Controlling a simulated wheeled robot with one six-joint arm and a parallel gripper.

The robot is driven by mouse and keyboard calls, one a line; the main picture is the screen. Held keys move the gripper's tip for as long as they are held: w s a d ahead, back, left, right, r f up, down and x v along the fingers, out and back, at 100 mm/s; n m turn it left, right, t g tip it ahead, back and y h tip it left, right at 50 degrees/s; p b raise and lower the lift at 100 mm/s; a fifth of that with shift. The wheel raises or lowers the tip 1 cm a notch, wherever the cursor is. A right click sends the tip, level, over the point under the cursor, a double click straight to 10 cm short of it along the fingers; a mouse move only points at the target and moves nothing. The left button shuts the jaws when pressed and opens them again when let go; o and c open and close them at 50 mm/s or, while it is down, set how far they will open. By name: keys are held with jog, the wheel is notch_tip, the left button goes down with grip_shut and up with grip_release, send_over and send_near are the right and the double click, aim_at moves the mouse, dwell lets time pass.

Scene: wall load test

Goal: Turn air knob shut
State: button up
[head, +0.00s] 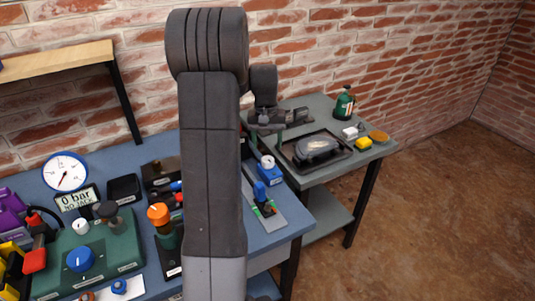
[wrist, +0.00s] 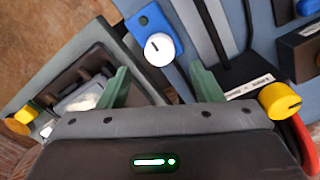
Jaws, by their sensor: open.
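My gripper (wrist: 162,82) is open and empty, its two green fingers apart in the wrist view. A yellow knob (wrist: 280,100) is to the right of the fingers. A blue knob (head: 80,258) is on a green box (head: 110,250). I cannot tell which knob is the air knob.
An orange-topped knob (head: 158,214) rises beside my arm. A grey side table (head: 290,112) holds a black tray (head: 296,162) and a green bottle (head: 344,103). Floor at right is clear.

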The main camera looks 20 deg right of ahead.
aim_at(268, 159)
notch_tip(268, 159, up, 7)
dwell(0.3)
jog(key=shift+a, duration=0.1)
notch_tip(268, 159, down, 14)
jog(key=shift+r, duration=0.1)
dwell(0.5)
jog(key=shift+r, duration=0.1)
